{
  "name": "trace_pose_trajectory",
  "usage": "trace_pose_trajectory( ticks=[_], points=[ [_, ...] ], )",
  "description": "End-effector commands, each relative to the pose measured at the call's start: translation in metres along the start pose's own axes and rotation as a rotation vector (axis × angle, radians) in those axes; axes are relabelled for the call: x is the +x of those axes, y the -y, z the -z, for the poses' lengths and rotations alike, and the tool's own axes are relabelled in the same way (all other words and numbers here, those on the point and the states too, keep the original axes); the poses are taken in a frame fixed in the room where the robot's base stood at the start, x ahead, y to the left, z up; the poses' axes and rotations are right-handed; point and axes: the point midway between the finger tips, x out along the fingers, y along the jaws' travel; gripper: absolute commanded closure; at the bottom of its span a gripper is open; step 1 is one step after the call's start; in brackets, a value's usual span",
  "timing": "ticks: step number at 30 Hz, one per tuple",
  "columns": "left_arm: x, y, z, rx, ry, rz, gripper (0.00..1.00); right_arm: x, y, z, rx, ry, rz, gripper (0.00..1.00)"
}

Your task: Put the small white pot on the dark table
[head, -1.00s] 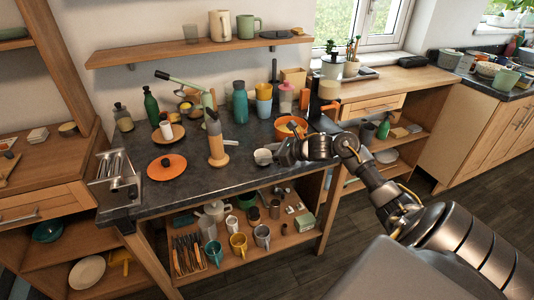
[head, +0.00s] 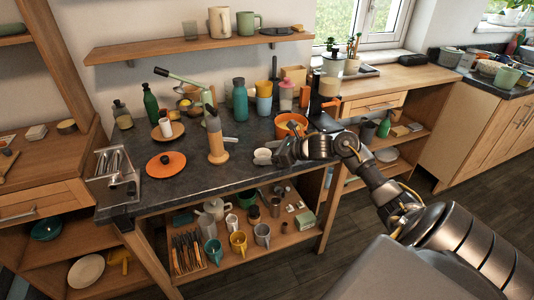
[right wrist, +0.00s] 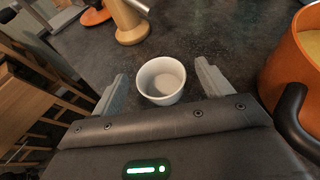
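The small white pot (head: 262,154) is at the front right part of the dark table (head: 190,190). In the right wrist view the white pot (right wrist: 161,80) looks upright, with its open top towards the camera. My right gripper (head: 276,157) is beside it at the table's front edge. In the right wrist view the right gripper (right wrist: 160,72) is open, with one finger on each side of the pot and a narrow gap to each. The pot's underside is hidden. My left gripper is not in view.
An orange pot (right wrist: 290,65) with a dark handle stands close to the right finger. A tan and grey cylinder-shaped mill (head: 216,135) stands left of the white pot. An orange lid (head: 166,166) lies farther left. Bottles and cups line the back; the table's front middle is clear.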

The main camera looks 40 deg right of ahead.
Motion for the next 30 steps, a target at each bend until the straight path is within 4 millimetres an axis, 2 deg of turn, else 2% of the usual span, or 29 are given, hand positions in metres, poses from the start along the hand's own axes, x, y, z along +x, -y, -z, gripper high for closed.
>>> trace_pose_trajectory(
  ticks=[12,17,24,30],
  points=[
    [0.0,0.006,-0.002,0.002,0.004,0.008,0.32,0.0,0.0,0.0,0.0,-0.001,0.0,0.2],
    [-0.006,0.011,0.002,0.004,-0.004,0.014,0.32,-0.031,0.0,0.001,-0.005,-0.006,0.001,0.2],
    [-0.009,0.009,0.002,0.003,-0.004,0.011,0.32,-0.077,0.0,0.001,-0.001,-0.004,-0.001,0.2],
    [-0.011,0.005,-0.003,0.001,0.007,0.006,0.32,-0.1,0.0,0.0,0.0,-0.002,0.0,0.2]
  ],
)
